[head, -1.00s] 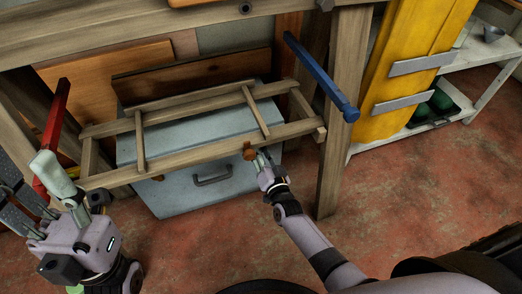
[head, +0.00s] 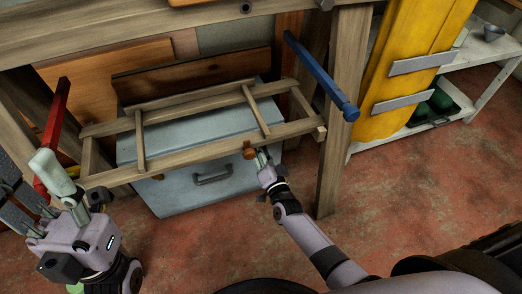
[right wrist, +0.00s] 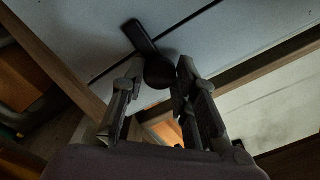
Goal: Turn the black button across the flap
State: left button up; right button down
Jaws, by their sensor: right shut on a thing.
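The black button (right wrist: 140,38) shows in the right wrist view as a dark bar slanting up-left from a round hub (right wrist: 160,73), against pale grey panels (right wrist: 85,35). It lies across a dark seam between panels. My right gripper (right wrist: 160,80) is shut on the hub, one finger on each side. In the head view my right gripper (head: 261,156) is at the front rail of a wooden frame, beside a small brown piece (head: 249,150); the black button cannot be made out there. My left gripper (head: 38,185) is at lower left, fingers apart, far from the button.
The slatted wooden frame (head: 225,142) is in front of a grey chest (head: 210,188) under the bench. A red bar (head: 56,120) and a blue bar (head: 320,75) stick out at the sides. A wooden post (head: 343,110) stands right of my right arm. Floor in front is clear.

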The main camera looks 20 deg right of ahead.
jog(key=c, duration=1.3)
grip_release()
jog(key=s, duration=1.2)
jog(key=shift+d, duration=0.2)
